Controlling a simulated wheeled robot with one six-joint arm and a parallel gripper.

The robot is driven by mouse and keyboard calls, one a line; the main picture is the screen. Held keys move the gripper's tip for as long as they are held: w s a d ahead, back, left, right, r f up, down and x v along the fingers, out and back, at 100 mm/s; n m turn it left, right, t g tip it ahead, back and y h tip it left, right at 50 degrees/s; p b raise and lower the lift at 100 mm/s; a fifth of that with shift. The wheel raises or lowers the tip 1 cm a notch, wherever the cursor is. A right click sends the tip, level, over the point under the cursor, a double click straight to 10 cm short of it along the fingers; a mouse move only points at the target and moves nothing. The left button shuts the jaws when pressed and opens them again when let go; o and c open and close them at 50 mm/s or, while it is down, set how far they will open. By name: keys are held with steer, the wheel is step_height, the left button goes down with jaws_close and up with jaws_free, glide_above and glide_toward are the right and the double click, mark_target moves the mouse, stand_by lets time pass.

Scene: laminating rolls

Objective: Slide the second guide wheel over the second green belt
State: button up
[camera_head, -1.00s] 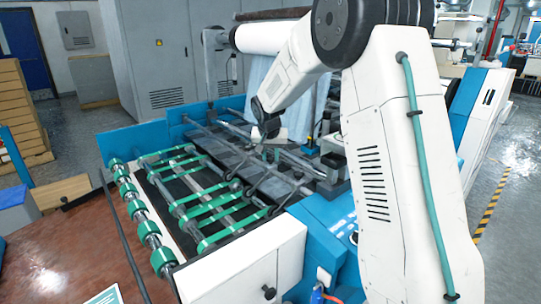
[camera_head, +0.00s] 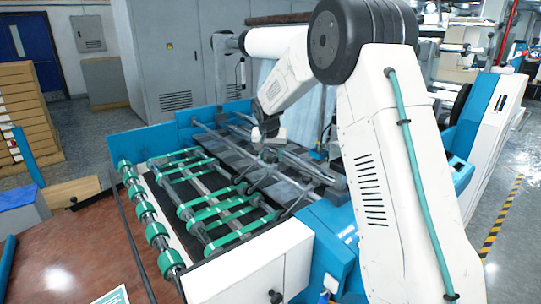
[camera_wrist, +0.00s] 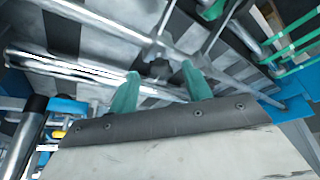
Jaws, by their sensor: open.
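My gripper (camera_head: 268,140) hangs over the grey slatted bed of the machine, beyond the green belts. In the wrist view its two green fingers (camera_wrist: 160,84) are apart, with a small dark clamp-like part (camera_wrist: 158,68) on a metal rod seen between and past the tips; I cannot tell whether they touch it. Several green belts (camera_head: 222,203) run over rollers at the machine's near end; some also show at the upper right of the wrist view (camera_wrist: 292,47). Small dark guide wheels (camera_head: 241,181) sit on thin arms near the belts' far ends. Which wheel is the second is not clear.
Long metal rods (camera_wrist: 75,68) cross the bed close to my gripper. A blue side plate (camera_head: 148,143) and a white front panel (camera_head: 250,272) border the machine.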

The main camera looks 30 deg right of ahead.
steer(key=v, duration=0.7)
steer(key=shift+r, duration=0.25)
steer(key=shift+s+a, duration=0.15)
steer(key=s+a+n, duration=0.2)
steer(key=s+a, duration=0.2)
steer(key=s, duration=1.2)
steer(key=s+a+r+n+g+y, duration=0.1)
steer(key=s+a+n, duration=0.1)
steer(key=s, duration=1.3)
steer(key=s+a+r+n+g+y, duration=0.1)
steer(key=s+a, duration=0.4)
steer(key=s, duration=1.1)
steer(key=shift+s+a+n, duration=0.3)
steer(key=shift+a+n, duration=0.05)
steer(key=shift+n, duration=0.55)
